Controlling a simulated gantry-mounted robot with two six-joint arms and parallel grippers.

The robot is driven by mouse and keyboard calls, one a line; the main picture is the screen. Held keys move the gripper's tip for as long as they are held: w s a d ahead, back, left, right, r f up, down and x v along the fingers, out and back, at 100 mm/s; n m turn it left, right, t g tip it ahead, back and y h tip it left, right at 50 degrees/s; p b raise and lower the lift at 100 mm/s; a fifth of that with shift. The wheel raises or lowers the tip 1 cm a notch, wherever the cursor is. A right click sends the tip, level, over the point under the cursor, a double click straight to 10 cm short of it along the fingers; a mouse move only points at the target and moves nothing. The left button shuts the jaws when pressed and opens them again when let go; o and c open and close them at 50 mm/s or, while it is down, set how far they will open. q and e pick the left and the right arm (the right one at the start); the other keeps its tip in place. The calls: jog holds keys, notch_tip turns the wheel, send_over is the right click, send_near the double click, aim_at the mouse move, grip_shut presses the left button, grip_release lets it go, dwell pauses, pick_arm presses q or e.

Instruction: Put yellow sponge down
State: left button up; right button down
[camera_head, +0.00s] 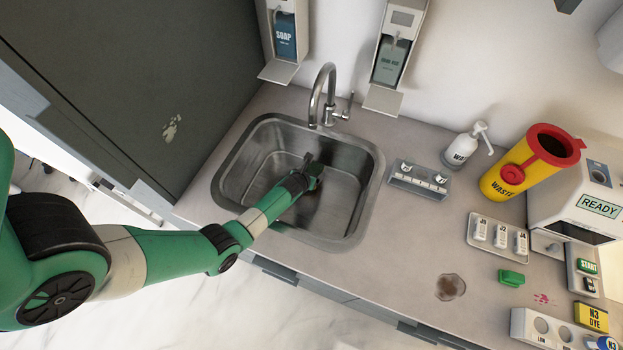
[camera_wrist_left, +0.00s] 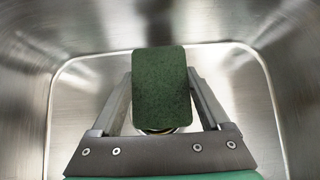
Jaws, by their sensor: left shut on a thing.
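My left gripper (camera_head: 306,163) is inside the steel sink (camera_head: 222,188), pointing down into the basin. It is shut on the sponge (camera_wrist_left: 161,88), which sits between the two fingers in the left wrist view. Only the sponge's dark green scouring face shows; no yellow side is visible. In the head view the sponge cannot be made out clearly at the gripper. The sink floor and walls surround the sponge in the wrist view; the drain (camera_wrist_left: 158,131) shows partly behind it. I cannot tell whether the sponge touches the sink floor. My right gripper is not in view.
The faucet (camera_head: 324,92) rises behind the sink. A metal holder (camera_head: 419,181), a pump bottle (camera_head: 461,148) and a yellow waste bin (camera_head: 520,172) stand to the right. A small green block (camera_head: 512,278) and a brown stain (camera_head: 450,287) are on the counter.

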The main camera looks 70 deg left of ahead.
pick_arm(q)
jog(key=f+b, duration=0.1)
jog(key=f, duration=0.1)
jog(key=f+b, duration=0.1)
jog(key=shift+w+a+f+b, duration=0.1)
jog(key=shift+a+f+b, duration=0.1)
jog(key=shift+f+b, duration=0.15)
jog(key=shift+r, duration=0.1)
jog(key=o, duration=1.3)
